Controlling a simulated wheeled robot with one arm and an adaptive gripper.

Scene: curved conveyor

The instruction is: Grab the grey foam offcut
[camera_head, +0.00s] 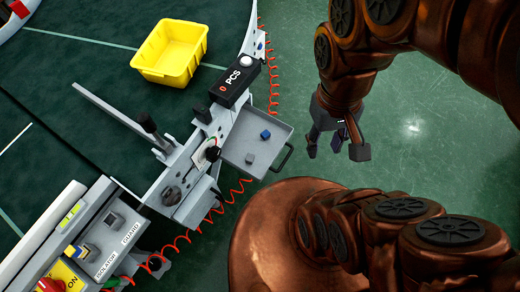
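A small grey piece (250,158), which looks like the grey foam offcut, lies in the grey tray (273,165) on the side of the conveyor control unit. A small blue cube (265,134) lies in the same tray, just above and to the right of the grey piece. My gripper (336,151) hangs to the right of the tray, pointing down, with its fingers spread open. Nothing shows between the fingers. It is apart from the tray and the grey piece.
A black counter box marked PCS (236,85) stands above the tray. A yellow bin (172,53) sits on the dark green conveyor belt (85,85). A red coiled cable (270,75) runs along the conveyor's edge. The green floor (425,130) to the right is clear.

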